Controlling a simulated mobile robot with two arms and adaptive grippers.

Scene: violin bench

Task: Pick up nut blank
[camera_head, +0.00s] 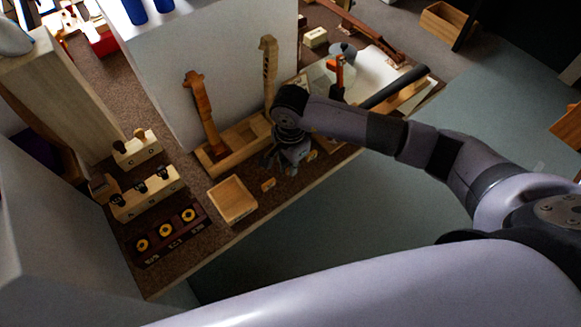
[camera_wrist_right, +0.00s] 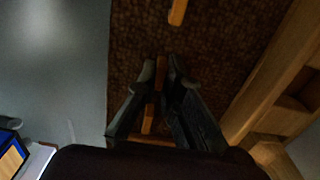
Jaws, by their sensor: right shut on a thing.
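My right gripper (camera_head: 272,160) is over the brown bench top, just right of the wooden rack. In the right wrist view, its two dark fingers (camera_wrist_right: 163,72) are close together on a slim, orange-brown wooden piece, which I take as the nut blank (camera_wrist_right: 160,74). The fingers cover most of it. In the head view the held piece cannot be made out behind the gripper. My left gripper is not in view.
A small wooden block (camera_head: 268,184) lies beside an open wooden tray (camera_head: 232,199). The rack (camera_head: 222,163) holds two upright violin necks (camera_head: 203,105). Peg blocks (camera_head: 147,193) and a dark tray (camera_head: 166,238) with yellow rings stand left. The bench's front edge is close.

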